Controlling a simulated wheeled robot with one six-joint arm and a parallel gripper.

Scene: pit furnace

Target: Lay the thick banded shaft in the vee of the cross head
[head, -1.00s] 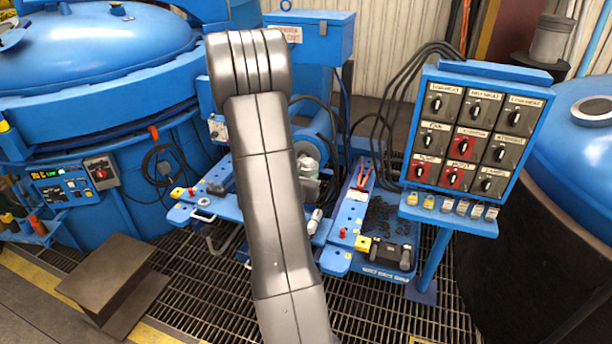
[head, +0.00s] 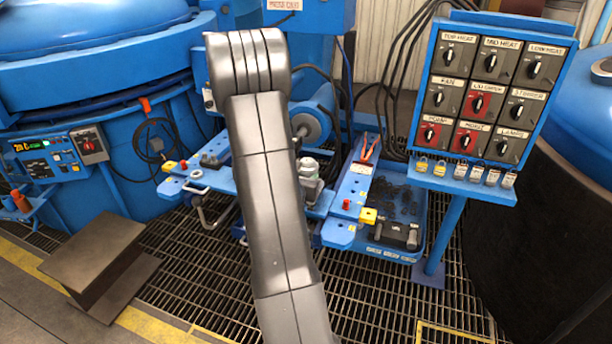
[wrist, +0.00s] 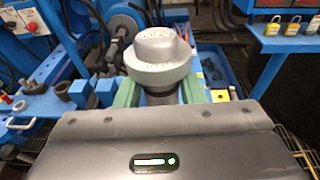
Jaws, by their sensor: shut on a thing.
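My gripper (wrist: 161,95) shows in the wrist view with its green fingers on either side of a thick grey round piece (wrist: 158,52). The piece has stepped bands with dark lettering, and its narrower dark lower part sits between the fingers. It looks like the banded shaft, seen nearly end on and upright in that view. In the head view my arm hides most of my gripper.
A blue switch panel (head: 432,92) on a post stands at right, with padlocks (head: 460,170) below. A blue tray (head: 386,254) of dark parts lies left of it. A large blue furnace (head: 95,95) stands at left, a brown metal step (head: 95,255) before it. Grating is clear in front.

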